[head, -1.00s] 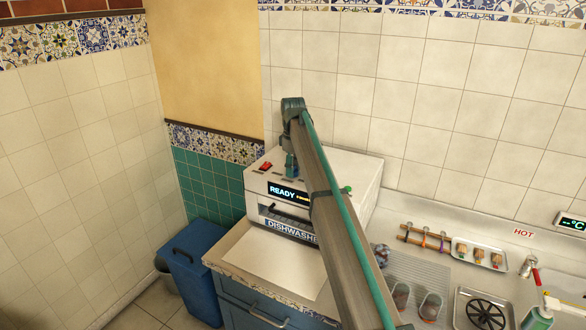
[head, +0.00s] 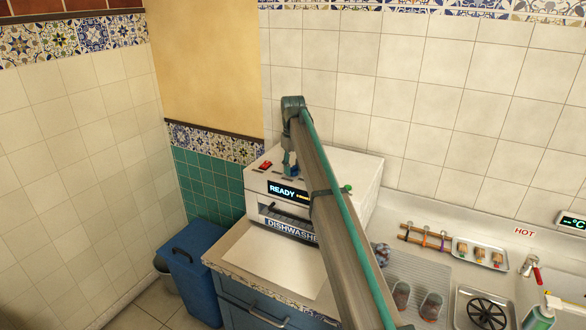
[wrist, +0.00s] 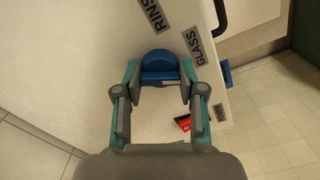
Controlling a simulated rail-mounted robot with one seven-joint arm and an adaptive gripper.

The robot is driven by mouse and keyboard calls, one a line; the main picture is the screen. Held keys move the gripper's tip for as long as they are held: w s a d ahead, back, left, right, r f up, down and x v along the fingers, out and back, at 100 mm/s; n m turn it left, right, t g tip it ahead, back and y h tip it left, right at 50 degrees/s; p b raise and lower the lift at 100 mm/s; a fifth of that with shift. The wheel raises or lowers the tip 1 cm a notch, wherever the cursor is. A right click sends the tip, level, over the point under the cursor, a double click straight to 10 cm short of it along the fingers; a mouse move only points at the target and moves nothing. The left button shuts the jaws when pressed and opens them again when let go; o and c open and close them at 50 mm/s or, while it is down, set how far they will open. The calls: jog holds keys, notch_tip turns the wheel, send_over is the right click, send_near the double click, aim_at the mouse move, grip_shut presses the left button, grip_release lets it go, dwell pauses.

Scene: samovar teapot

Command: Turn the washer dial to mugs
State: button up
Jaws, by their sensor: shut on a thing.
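The white dishwasher (head: 345,185) stands on the counter and bears the washer dial on its top. The dial (wrist: 159,64) is blue and sits between the fingertips of my gripper (wrist: 160,78) in the wrist view. The fingers are closed on the dial from both sides. A RINSE label (wrist: 152,14) lies beyond the dial and a GLASS label (wrist: 198,46) lies to its right. A third small label (wrist: 221,113) at lower right is too slanted to read surely. In the head view my gripper (head: 291,168) points down onto the dishwasher top and mostly hides the dial.
A red switch (head: 266,165) is on the dishwasher top, left of my gripper. The front display (head: 283,190) reads READY. A blue bin (head: 195,270) stands at left. Glasses (head: 402,295) and a small tray (head: 481,253) are on the counter at right.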

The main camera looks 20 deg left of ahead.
jog(key=m, duration=0.6)
jog(key=shift+m+b, duration=0.3)
jog(key=shift+m, duration=0.1)
jog(key=shift+r, duration=0.1)
jog(key=o, duration=1.1)
jog(key=shift+o, duration=0.2)
notch_tip(320, 180, up, 12)
dwell(0.3)
